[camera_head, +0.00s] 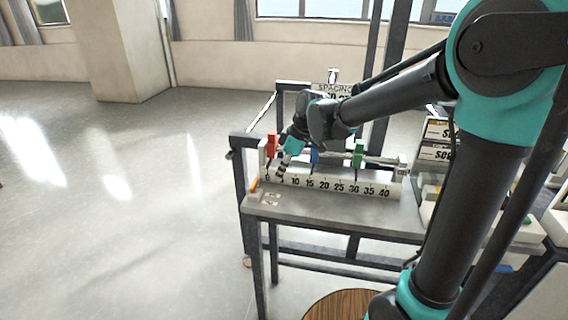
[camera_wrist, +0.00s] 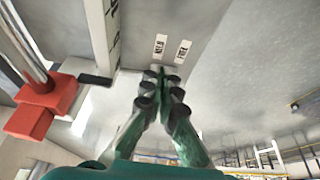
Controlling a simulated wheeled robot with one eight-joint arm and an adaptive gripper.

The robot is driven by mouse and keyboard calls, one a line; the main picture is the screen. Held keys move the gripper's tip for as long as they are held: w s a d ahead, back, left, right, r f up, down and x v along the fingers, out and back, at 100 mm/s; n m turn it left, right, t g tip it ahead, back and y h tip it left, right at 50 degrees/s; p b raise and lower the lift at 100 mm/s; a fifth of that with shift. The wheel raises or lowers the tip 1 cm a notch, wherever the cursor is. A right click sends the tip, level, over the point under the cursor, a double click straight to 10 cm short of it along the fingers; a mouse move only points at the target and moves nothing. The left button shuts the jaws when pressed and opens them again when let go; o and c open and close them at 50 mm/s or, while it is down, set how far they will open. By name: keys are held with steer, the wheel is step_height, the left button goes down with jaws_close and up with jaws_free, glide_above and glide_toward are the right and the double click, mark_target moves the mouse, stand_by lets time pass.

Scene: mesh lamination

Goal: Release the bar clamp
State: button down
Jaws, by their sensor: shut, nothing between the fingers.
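The clamp fixture stands on a grey table, with a pale rail (camera_head: 385,160) carrying a red block (camera_head: 271,146), a blue block (camera_head: 315,156) and a green block (camera_head: 358,154). A white scale (camera_head: 340,186) numbered up to 40 runs along its front. My gripper (camera_head: 283,170) is at the scale's low-number end, near the red block. In the wrist view the fingertips (camera_wrist: 160,75) are together and empty. The red block (camera_wrist: 42,105) is left of them on a metal rod (camera_wrist: 22,42), apart from the fingers. A small black piece (camera_wrist: 95,80) lies between them.
The grey tabletop (camera_head: 330,214) has two small white labels (camera_wrist: 182,51) near the fingertips; one seems to read FREE. An orange item (camera_head: 254,184) is at the table's left edge. Signs and boxes (camera_head: 437,140) stand at the right. Open floor (camera_head: 120,220) lies left.

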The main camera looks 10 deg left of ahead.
mark_target(254, 185)
steer(key=x, duration=0.3)
steer(key=shift+a+f, duration=0.1)
steer(key=shift+f, duration=0.1)
steer(key=a, duration=0.2)
steer(key=shift+w+a+r, duration=0.1)
steer(key=shift+a+r, duration=0.05)
steer(key=shift+a, duration=0.75)
steer(key=shift+w+a+n+g, duration=0.1)
steer(key=shift+w+n+g, duration=0.15)
steer(key=shift+n, duration=0.4)
steer(key=shift+w+a+n+g, duration=0.1)
steer(key=shift+w+n+g, duration=0.15)
steer(key=shift+n, duration=0.4)
steer(key=shift+w+a+n+g, duration=0.2)
steer(key=shift+n+g, duration=0.2)
steer(key=shift+n, duration=0.5)
steer(key=n, duration=0.1)
steer(key=a+n+g, duration=0.1)
steer(key=n, duration=0.1)
steer(key=n+h, duration=0.1)
steer(key=shift+w+a+n+g, duration=0.2)
steer(key=shift+w+n+g, duration=0.1)
steer(key=shift+w+n, duration=0.1)
steer(key=shift+a, duration=0.65)
steer(key=shift+s+a, duration=0.15)
steer(key=shift+a, duration=0.5)
